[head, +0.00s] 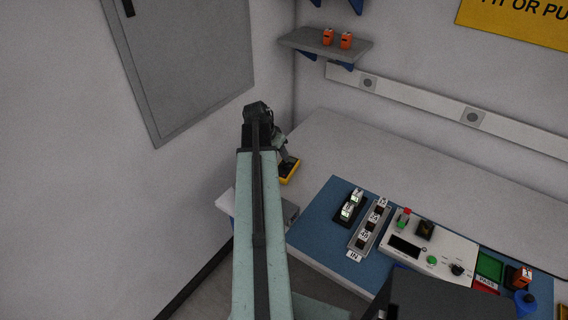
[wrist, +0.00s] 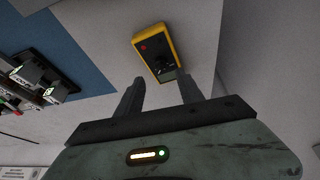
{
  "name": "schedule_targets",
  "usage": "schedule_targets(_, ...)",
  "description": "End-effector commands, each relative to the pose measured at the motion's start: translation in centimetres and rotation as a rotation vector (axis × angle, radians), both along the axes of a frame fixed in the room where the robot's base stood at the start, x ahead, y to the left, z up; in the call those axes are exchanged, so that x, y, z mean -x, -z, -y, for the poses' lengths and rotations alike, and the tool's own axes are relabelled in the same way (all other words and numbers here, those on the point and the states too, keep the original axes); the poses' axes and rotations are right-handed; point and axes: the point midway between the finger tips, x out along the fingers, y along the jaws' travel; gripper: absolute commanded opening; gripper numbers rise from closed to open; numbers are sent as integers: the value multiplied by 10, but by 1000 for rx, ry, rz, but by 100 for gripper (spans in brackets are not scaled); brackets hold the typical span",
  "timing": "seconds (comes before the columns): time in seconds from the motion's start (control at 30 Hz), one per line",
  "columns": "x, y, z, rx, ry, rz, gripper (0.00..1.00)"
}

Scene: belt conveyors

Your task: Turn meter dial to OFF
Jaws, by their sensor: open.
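The yellow meter (wrist: 157,52) lies on the grey table; its dark face has a red spot near the far end and a pale screen near my fingers. Its dial cannot be made out clearly against the dark face, nor can its setting. The meter also shows in the head view (head: 289,172), partly hidden by my arm. My gripper (wrist: 160,90) is open and empty, with its two fingers apart and pointing toward the meter's screen end. It also shows in the head view (head: 285,155), by the meter. I cannot tell how far the fingertips are from it.
A blue mat (head: 318,238) right of the meter bears small modules (head: 350,205), a slotted rack (head: 370,227) and a control panel (head: 440,250). A wall (head: 190,190) stands close on the left. The table behind the mat (head: 400,165) is clear.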

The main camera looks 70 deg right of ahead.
Motion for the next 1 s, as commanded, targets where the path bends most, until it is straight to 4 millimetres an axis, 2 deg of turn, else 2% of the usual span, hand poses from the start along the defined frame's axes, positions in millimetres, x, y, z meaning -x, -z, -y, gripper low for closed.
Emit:
schedule_targets(0.03, 1, 11, 3, 0, 1, 0, 44)
schedule_targets(0.33, 8, 61, 21, -1, -1, 1, 44)
schedule_targets(0.43, 10, 68, 24, -1, -1, 1, 44)
schedule_targets(0.67, 11, 65, 25, -1, -1, 0, 44)
schedule_targets(0.7, 11, 65, 25, -1, -1, 0, 41)
schedule_targets(0.83, 11, 65, 25, -1, -1, 0, 5)
schedule_targets(0.87, 11, 65, 25, -1, -1, 0, 0)
schedule_targets(1.0, 12, 65, 27, -1, -1, 0, 0)
